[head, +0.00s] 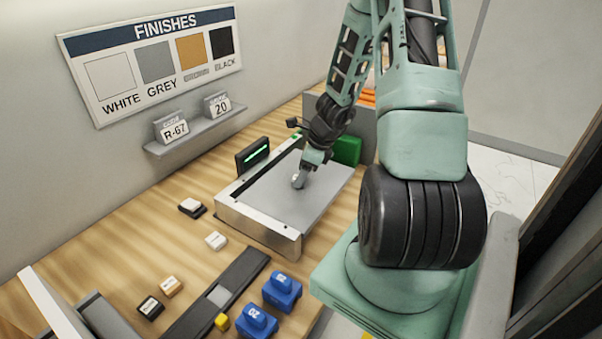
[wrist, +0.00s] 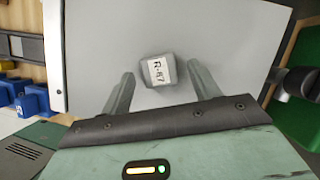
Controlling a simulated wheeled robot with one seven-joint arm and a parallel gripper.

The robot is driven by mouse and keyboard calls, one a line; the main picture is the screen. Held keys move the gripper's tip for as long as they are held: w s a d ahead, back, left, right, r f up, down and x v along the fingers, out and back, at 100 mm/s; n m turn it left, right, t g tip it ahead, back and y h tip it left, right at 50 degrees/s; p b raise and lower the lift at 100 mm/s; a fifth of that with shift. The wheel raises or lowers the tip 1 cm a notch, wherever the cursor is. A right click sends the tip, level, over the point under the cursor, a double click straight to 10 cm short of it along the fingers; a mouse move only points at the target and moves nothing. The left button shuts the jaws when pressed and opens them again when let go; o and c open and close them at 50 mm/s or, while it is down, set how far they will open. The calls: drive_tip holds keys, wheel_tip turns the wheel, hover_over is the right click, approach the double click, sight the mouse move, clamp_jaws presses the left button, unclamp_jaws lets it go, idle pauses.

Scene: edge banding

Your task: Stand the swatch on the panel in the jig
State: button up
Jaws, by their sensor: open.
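A small grey swatch (wrist: 158,71) with a white label reading about "R-67" is on the grey panel (wrist: 230,35) in the wrist view. In the head view the swatch (head: 298,181) shows as a pale piece at my gripper's tip. The panel (head: 290,208) lies flat in the metal-edged jig (head: 257,232). My gripper (head: 304,175) is low over the panel. In the wrist view its fingers are open, one on each side of the swatch, with a visible gap on both sides. I cannot tell whether the swatch touches the panel or which face it rests on.
A dark box with a green light (head: 252,154) stands behind the jig, and a green block (head: 346,150) is at its far right. Small coloured blocks (head: 215,240), a dark strip (head: 235,283) and blue blocks (head: 282,291) are in front. A sign and shelf (head: 196,131) line the wall.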

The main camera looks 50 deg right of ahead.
drive_tip(key=p+v, duration=0.1)
drive_tip(key=v, duration=1)
drive_tip(key=w+a+r+n+g+y, duration=0.1)
drive_tip(key=a+r+n+g, duration=0.15)
drive_tip(key=a+n, duration=0.9)
drive_tip(key=w+a+r+n+g, duration=0.1)
drive_tip(key=a+r+n, duration=0.4)
drive_tip(key=a, duration=1.2)
drive_tip(key=s+a+n+h, duration=0.2)
drive_tip(key=s+a+n, duration=1.3)
drive_tip(key=n, duration=0.7)
drive_tip(key=shift+r, duration=0.25)
drive_tip(key=shift+g, duration=0.25)
wheel_tip(320, 180, down, 7)
drive_tip(key=b, duration=0.7)
drive_tip(key=shift+f, duration=0.25)
